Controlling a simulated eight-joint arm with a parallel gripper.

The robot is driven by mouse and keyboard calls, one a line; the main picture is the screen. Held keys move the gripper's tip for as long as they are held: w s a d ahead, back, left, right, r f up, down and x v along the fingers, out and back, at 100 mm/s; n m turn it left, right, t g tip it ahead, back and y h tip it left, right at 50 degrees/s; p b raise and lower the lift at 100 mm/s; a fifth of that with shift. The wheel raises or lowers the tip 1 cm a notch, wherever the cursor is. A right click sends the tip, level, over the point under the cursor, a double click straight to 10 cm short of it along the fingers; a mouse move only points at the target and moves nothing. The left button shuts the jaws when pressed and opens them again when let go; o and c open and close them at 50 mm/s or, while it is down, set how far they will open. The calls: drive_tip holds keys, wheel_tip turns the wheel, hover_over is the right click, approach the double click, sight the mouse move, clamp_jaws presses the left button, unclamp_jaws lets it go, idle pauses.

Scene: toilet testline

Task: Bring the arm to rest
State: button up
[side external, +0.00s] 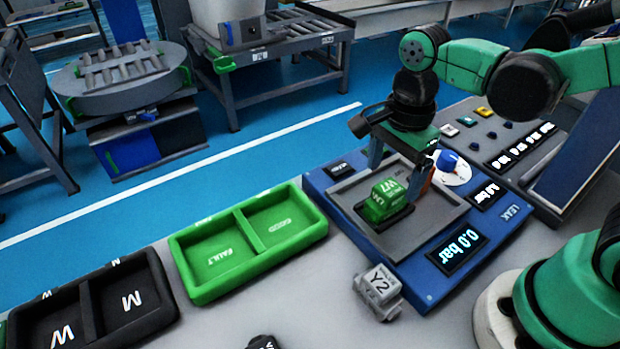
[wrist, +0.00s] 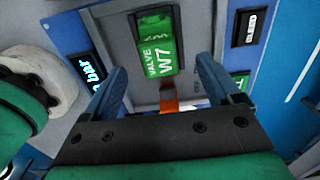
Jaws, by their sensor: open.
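My gripper (side external: 398,172) hangs from my green and black arm above the grey recessed plate (side external: 345,196) of the blue test station (side external: 415,280). In the wrist view its two blue-grey fingers (wrist: 162,88) are spread apart with nothing between them. A green valve block marked W7 (side external: 388,198) sits on a dark base on the plate, close beside the fingers. In the wrist view the valve block (wrist: 157,45) lies beyond the fingertips. An orange part (wrist: 168,98) shows between the fingers, lower in that view.
A green tray (side external: 183,268) marked FAULT and GOOD and a black tray (side external: 155,287) marked W and M stand left of the station. A grey Y2 block (side external: 379,291) stands at its front. A display (side external: 462,249) reads 0.0 bar. A control panel (side external: 510,128) stands behind.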

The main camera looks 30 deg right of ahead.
drive_tip(key=shift+r, duration=0.45)
drive_tip(key=shift+d+r+n+t, duration=0.2)
drive_tip(key=shift+n+t, duration=0.2)
drive_tip(key=shift+n, duration=0.5)
drive_tip(key=n, duration=0.1)
drive_tip(key=n+t, duration=0.1)
drive_tip(key=n, duration=0.1)
drive_tip(key=d+n, duration=0.1)
drive_tip(key=shift+w+r+n+t, duration=0.15)
drive_tip(key=shift+r+n+t, duration=0.15)
drive_tip(key=shift+r+t, duration=0.1)
drive_tip(key=n, duration=0.2)
drive_tip(key=n+t, duration=0.1)
drive_tip(key=shift+w+d+r, duration=0.1)
drive_tip(key=shift+d+r, duration=0.2)
drive_tip(key=n, duration=0.1)
drive_tip(key=n+t, duration=0.1)
drive_tip(key=n, duration=0.1)
drive_tip(key=d+n+t, duration=0.1)
drive_tip(key=n, duration=0.1)
drive_tip(key=shift+w+r, duration=0.15)
drive_tip(key=shift+r, duration=0.25)
drive_tip(key=n, duration=0.1)
drive_tip(key=n+t, duration=0.1)
drive_tip(key=n, duration=0.1)
drive_tip(key=shift+w+d+r+n+t, duration=0.15)
drive_tip(key=shift+d+r+n+t, duration=0.1)
drive_tip(key=shift+r+n+t, duration=0.1)
